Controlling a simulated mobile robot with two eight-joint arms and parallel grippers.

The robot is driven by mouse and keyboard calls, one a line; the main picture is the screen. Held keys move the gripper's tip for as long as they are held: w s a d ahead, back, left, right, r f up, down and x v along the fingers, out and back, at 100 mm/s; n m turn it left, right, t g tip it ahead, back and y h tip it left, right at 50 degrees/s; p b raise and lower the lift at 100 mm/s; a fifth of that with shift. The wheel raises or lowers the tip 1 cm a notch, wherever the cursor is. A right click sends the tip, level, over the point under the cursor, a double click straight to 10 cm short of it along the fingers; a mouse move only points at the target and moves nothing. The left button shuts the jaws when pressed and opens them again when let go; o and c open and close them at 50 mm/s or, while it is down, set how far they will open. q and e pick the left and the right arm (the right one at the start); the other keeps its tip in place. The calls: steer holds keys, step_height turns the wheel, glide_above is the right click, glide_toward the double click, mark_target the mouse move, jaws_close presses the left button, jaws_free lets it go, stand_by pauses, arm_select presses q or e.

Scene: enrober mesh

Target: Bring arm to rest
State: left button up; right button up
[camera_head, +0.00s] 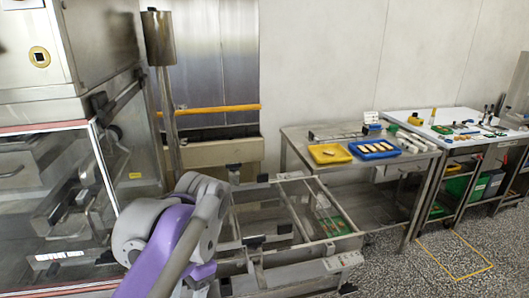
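One of my arms, purple and grey, rises from the bottom edge left of centre in the head view. It is bent, with its rounded grey joint at the top, in front of a low metal frame (292,247). No gripper fingers show on it, so I cannot see what either gripper holds. My other arm is not in view.
A large steel machine with clear panels (60,200) stands at the left. A steel table (310,135) carries a yellow tray (318,158) and a blue tray (359,155) with light bars. A white-topped workbench (425,120) stands right. Speckled floor (390,275) is open at lower right.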

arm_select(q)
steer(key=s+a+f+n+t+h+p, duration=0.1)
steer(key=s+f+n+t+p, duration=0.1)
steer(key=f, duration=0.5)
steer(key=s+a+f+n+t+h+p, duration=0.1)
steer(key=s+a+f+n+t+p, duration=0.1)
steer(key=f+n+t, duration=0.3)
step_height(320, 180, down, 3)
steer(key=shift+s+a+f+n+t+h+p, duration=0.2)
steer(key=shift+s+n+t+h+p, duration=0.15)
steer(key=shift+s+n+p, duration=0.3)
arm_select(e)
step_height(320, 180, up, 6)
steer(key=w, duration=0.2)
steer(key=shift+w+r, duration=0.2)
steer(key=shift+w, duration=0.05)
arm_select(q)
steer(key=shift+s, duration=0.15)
